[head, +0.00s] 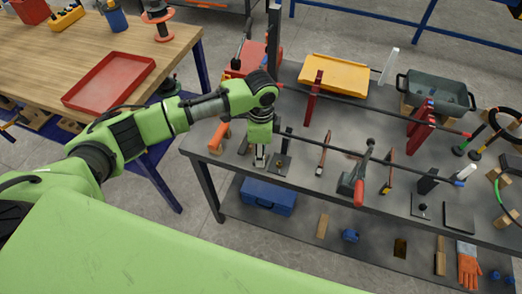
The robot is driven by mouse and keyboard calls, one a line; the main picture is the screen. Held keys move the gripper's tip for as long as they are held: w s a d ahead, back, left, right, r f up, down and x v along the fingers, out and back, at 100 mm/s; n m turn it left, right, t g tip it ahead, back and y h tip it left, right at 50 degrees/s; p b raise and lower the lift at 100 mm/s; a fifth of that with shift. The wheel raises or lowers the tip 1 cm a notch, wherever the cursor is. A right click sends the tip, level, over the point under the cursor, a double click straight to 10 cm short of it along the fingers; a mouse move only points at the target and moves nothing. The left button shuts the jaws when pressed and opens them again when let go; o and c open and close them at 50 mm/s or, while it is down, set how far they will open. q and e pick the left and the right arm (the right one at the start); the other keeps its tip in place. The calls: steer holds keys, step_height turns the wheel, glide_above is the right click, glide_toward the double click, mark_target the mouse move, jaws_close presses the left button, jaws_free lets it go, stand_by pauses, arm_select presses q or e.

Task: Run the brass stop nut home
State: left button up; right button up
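My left arm reaches in from the left, and its gripper (260,163) points down over the near left part of the grey workbench (232,170). The fingers are small here, and I cannot tell whether they are open or shut or hold anything. Just right of them is a small dark plate (281,165) with a small brass-coloured spot on it. I cannot tell whether that spot is the brass stop nut. My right gripper is not in view.
A long dark bar (330,146) runs rightward from beside my gripper, with a red-handled clamp (358,188) along it. A yellow tray (335,73), red uprights (313,98) and a grey bin (437,92) stand farther back. A blue toolbox (268,196) is on the lower shelf.

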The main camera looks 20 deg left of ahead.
arm_select(q)
jaws_close()
steer(key=shift+r+m+p, duration=0.2)
steer(key=shift+m+p, duration=0.35)
steer(key=shift+m, duration=0.05)
steer(key=shift+f+m+p, duration=0.15)
steer(key=shift+m+p, duration=0.25)
steer(key=shift+m, duration=0.6)
jaws_free()
